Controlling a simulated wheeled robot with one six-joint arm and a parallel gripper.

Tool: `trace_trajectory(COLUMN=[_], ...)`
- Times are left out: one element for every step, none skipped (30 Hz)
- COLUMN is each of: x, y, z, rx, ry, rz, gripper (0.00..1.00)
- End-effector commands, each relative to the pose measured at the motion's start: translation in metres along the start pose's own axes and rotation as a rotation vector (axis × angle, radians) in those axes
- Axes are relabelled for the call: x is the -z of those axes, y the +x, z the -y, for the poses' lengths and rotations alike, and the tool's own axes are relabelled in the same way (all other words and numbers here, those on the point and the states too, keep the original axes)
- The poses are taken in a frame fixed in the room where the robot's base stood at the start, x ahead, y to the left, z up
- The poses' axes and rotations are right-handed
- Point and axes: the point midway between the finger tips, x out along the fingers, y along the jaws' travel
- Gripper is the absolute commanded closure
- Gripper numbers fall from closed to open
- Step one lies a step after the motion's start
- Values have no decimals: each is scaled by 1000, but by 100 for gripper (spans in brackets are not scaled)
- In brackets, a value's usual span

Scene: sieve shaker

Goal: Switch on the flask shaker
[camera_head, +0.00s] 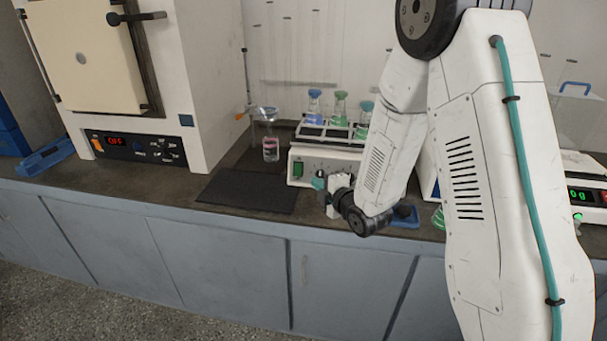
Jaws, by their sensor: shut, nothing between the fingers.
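The flask shaker (301,153) is a white box on the bench with a rack of stoppered flasks (339,108) on top, their stoppers blue and green. A green rocker switch (298,169) sits at the left of its front panel. My gripper (319,181) is shut and empty, close in front of the panel, just right of and slightly below the switch. I cannot tell whether it touches the panel. My arm hides the right part of the shaker. Whether the switch is on or off is too small to tell.
A black mat (250,191) lies left of the shaker. A small glass with pink liquid (270,150) stands behind it. A large white oven (115,70) with a display reading OFF is at the left. A device with green digits (582,195) is at the far right.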

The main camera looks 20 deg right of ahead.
Motion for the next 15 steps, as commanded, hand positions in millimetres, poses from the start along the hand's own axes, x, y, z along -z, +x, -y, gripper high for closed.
trace_trajectory(x=[1,2,3,4,5,4,4,5,5,5,5,6,6,6,6], y=[1,2,2,1,1,0,0,-1,-2,-2,-2,-2,-2,-2,-2], z=[10,13,17,19,21,23,25,26,27,28,28,28,28,28,28], rx=[-30,-50,-77,-96,-112,-132,-143,-154,-166,-171,-176,-182,-184,-185,-185], ry=[-26,-44,-65,-77,-90,-103,-111,-118,-126,-130,-133,-136,-137,-138,-138], rz=[-16,-25,-36,-43,-48,-52,-55,-57,-60,-61,-62,-63,-64,-64,-64], gripper=[100,100,100,100,100,100,100,100,100,100,100,100,100,100,100])
